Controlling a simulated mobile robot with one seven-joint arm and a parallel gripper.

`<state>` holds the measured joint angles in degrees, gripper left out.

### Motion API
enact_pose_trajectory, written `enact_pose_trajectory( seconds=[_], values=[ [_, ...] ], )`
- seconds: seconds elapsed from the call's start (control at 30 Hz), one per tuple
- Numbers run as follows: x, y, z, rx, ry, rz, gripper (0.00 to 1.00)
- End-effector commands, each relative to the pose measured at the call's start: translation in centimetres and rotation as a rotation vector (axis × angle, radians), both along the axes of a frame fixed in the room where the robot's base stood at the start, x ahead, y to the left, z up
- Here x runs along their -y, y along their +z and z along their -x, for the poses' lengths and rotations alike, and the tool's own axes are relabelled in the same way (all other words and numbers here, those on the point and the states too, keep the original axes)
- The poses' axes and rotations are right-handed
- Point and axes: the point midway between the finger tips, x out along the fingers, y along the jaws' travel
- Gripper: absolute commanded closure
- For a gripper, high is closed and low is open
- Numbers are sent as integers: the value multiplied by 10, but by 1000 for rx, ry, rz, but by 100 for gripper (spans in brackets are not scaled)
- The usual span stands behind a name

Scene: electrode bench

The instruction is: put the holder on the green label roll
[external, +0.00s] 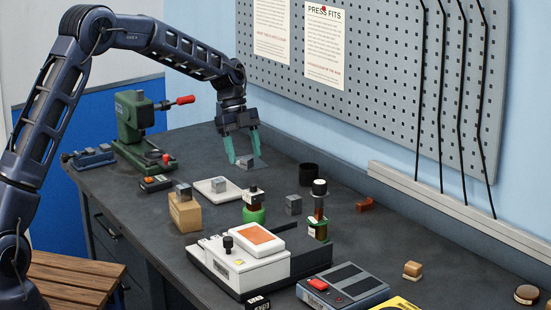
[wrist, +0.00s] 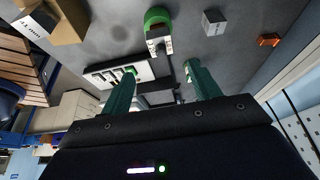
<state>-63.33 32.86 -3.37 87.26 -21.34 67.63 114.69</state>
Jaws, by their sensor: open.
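My gripper (external: 243,158) is open above the far part of the bench, pointing down with its two green fingers apart. In the wrist view the green fingers (wrist: 158,80) are spread. The green label roll (external: 254,215) lies mid-bench, nearer the external camera than my gripper; it also shows in the wrist view (wrist: 157,16).
A wooden block (external: 185,214) with a grey piece, a grey cube (external: 293,205), a brown bottle (external: 319,205) and a black cup (external: 309,173) stand around the roll. A green press (external: 134,118) is at left.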

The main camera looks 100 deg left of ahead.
Motion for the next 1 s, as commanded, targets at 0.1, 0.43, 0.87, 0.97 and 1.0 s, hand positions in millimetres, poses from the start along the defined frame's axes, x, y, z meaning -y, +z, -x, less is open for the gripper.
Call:
enact_pose_trajectory(
  seconds=[0.1,0.43,0.87,0.97,1.0],
  values=[
    [24,17,-13,-15,10,-8,38],
    [166,94,-53,-99,124,-47,38],
    [354,163,-39,-140,309,-103,38],
    [394,173,-25,-139,352,-113,38],
    [409,177,-20,-136,371,-114,38]
  ],
)
